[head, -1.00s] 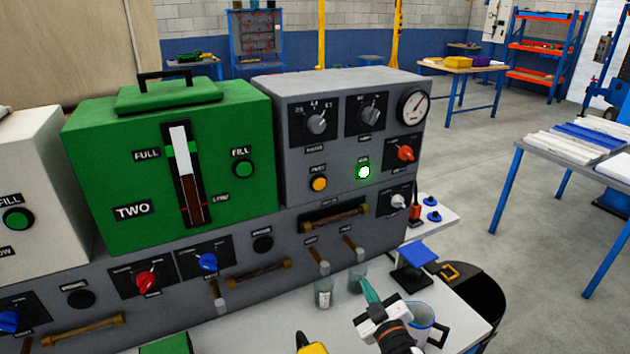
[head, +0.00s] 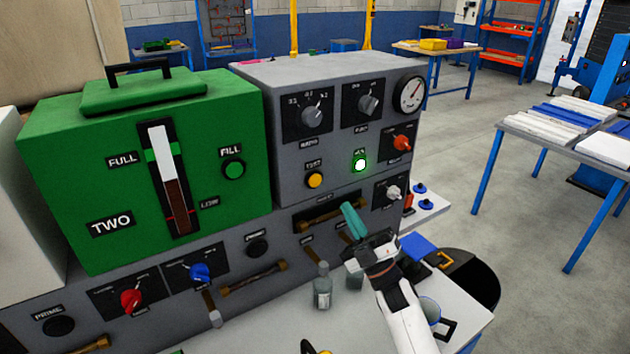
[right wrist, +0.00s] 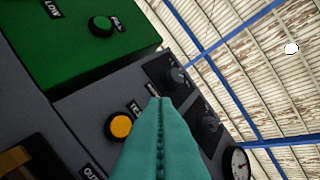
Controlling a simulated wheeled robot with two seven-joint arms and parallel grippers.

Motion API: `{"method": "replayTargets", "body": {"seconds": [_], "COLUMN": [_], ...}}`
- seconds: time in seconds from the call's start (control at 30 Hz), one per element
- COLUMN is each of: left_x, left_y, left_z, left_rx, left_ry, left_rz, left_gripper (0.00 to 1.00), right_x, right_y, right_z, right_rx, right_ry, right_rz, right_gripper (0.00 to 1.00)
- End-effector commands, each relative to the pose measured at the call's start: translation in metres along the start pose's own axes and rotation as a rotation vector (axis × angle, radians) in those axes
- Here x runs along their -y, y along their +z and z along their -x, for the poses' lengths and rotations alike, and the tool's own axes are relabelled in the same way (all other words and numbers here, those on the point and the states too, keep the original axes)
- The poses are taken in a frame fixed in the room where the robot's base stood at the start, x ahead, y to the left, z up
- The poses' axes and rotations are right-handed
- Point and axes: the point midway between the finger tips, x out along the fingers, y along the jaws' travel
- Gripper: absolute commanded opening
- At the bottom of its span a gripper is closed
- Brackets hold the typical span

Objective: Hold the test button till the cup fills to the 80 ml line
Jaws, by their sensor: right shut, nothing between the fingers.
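The test button (head: 315,180) is a round orange-yellow button on the grey panel; it also shows in the right wrist view (right wrist: 120,126). My right gripper (head: 352,220) is shut and empty, its teal fingers pointing up in front of the panel, below and right of the button and apart from it. In the right wrist view my fingertips (right wrist: 163,100) cover part of the panel beside the button. A second one (head: 350,277) is partly behind my right arm. The 80 ml line cannot be read. My left gripper is not seen.
A green lamp or button (head: 360,163) glows right of the test button. Knobs and a gauge (head: 410,94) are close by. The green TWO unit (head: 130,180) juts out at left. A mug (head: 430,310) stands beside my right forearm.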

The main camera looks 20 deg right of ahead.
Motion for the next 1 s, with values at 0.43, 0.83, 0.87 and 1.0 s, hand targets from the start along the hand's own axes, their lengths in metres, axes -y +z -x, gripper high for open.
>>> {"method": "replayTargets", "body": {"seconds": [0.43,0.83,0.87,1.0], "left_x": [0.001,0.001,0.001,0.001], "left_y": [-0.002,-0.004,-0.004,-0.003], "left_z": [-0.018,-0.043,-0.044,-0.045], "left_rx": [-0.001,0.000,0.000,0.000], "left_ry": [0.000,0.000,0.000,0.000], "left_rz": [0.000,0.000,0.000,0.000], "left_gripper": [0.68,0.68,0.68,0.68], "right_x": [-0.021,-0.044,-0.044,-0.045], "right_y": [-0.021,-0.043,-0.043,-0.044], "right_z": [-0.025,-0.056,-0.058,-0.061], "right_rx": [0.001,-0.001,0.000,0.000], "right_ry": [-0.003,-0.001,-0.001,0.000], "right_rz": [-0.002,-0.002,-0.002,-0.002], "right_gripper": [0.00,0.00,0.00,0.00]}}
